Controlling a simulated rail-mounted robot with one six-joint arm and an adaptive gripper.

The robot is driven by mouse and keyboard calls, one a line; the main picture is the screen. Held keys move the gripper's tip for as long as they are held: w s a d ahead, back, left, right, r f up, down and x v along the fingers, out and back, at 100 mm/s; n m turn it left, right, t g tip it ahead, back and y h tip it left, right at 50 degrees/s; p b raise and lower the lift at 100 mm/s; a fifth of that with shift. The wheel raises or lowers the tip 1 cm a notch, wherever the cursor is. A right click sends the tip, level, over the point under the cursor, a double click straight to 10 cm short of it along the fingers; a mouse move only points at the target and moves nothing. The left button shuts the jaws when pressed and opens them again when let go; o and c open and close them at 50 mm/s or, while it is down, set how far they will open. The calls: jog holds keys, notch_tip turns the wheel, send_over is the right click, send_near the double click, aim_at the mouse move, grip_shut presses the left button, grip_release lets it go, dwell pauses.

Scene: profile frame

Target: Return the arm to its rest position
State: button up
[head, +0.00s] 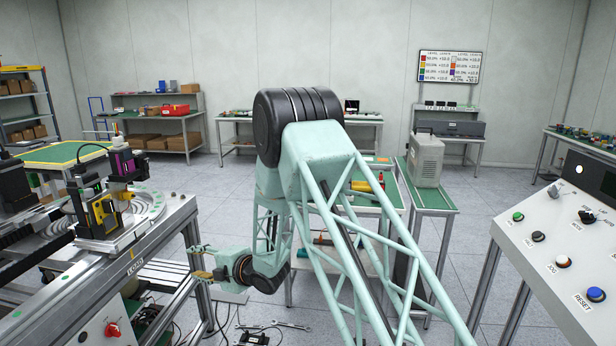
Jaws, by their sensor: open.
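My arm is pale green with open truss links. It reaches up from the bottom right to a large black joint near the centre, then folds down to a lower black joint. My gripper (195,262) is at the low end, pointing left, with its two fingers apart and nothing visible between them. In the picture it is just right of the steel machine table (150,238), below the level of its top. I cannot tell whether it touches the table's legs.
A control panel (560,262) with knobs and buttons stands at the right. A green-topped bench (437,197) with a grey box unit (425,160) stands behind my arm. Cables and tools (262,328) lie on the floor below my gripper. Open floor lies at the back left.

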jog(key=w+d+r+m+t+h, duration=0.25)
jog(key=d+r+m+h, duration=0.4)
jog(key=d+r, duration=1.2)
jog(key=s+d+r+m+h, duration=0.1)
jog(key=s+d+r+m, duration=0.25)
jog(key=d, duration=0.35)
jog(key=s+d+r+m+h, duration=0.1)
jog(key=s+d+r+m, duration=0.2)
jog(key=d, duration=0.5)
jog(key=s+d+r+m+h, duration=0.1)
jog(key=s+d+r+h, duration=0.15)
jog(key=s+d, duration=0.35)
jog(key=s+d+r+m+g+h, duration=0.1)
jog(key=s+d+r+m+g, duration=0.2)
jog(key=s+d, duration=0.65)
jog(key=s+d+r+m+h, duration=0.1)
jog(key=s+d+r+m, duration=0.4)
jog(key=s, duration=0.7)
jog(key=s+d+f+m+g, duration=0.1)
jog(key=s+d+f+m, duration=0.1)
jog(key=s, duration=1.2)
jog(key=s+d+f+m+g, duration=0.2)
jog(key=s+m, duration=0.2)
jog(key=s, duration=1)
jog(key=shift+s+d+f, duration=0.2)
jog(key=shift+s+f, duration=0.05)
jog(key=shift+s, duration=0.05)
